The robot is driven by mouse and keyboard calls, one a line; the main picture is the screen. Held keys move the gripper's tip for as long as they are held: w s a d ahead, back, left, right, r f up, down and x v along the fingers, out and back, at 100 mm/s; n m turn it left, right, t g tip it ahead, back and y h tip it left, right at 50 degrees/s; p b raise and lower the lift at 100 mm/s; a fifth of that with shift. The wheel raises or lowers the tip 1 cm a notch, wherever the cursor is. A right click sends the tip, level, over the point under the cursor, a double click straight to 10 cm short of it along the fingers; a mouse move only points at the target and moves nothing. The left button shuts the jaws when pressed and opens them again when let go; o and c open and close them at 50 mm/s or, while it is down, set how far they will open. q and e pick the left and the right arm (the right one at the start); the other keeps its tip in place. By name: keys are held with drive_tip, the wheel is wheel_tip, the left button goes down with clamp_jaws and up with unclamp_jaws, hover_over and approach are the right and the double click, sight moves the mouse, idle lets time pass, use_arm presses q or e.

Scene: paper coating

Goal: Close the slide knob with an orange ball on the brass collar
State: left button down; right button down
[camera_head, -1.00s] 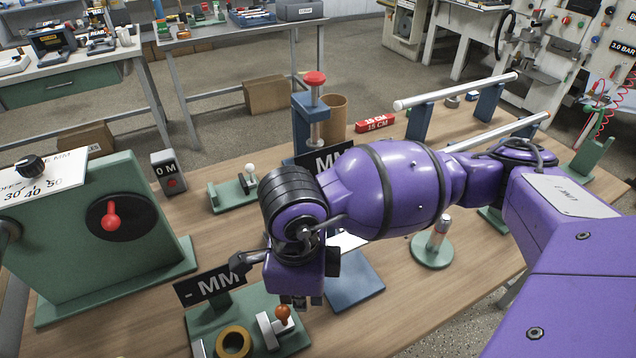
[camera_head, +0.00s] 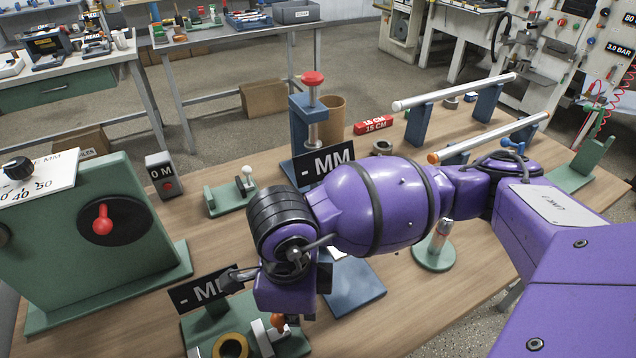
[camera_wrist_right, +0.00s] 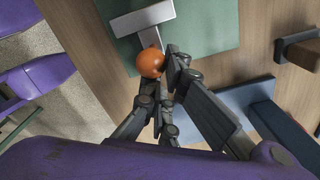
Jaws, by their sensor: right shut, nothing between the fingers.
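The orange ball (camera_head: 279,321) tops the knob of a pale metal slide (camera_head: 262,338) on a green base (camera_head: 212,327) at the bottom of the head view. A brass collar (camera_head: 231,345) sits left of the slide. My right gripper (camera_head: 294,321) is shut and empty, close to the ball and partly covering it. In the right wrist view, the ball (camera_wrist_right: 151,63) lies right at the shut fingertips (camera_wrist_right: 168,68), outside the fingers. I cannot tell whether they touch. The collar is out of the wrist view. My left gripper is not in view.
A black "- MM" sign (camera_head: 205,288) stands behind the green base. A blue plate (camera_head: 354,292) lies to its right, and a green panel with a red lever (camera_head: 102,222) stands at the left. Bare wood (camera_head: 125,310) lies between panel and base.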

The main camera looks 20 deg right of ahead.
sight(274, 317)
drive_tip(key=shift+w+a+r, duration=0.1)
drive_tip(key=shift+a, duration=0.75)
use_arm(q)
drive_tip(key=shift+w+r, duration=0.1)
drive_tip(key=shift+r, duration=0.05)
use_arm(e)
drive_tip(key=shift+a, duration=0.9)
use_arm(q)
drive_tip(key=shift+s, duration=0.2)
use_arm(e)
drive_tip(key=shift+r, duration=0.1)
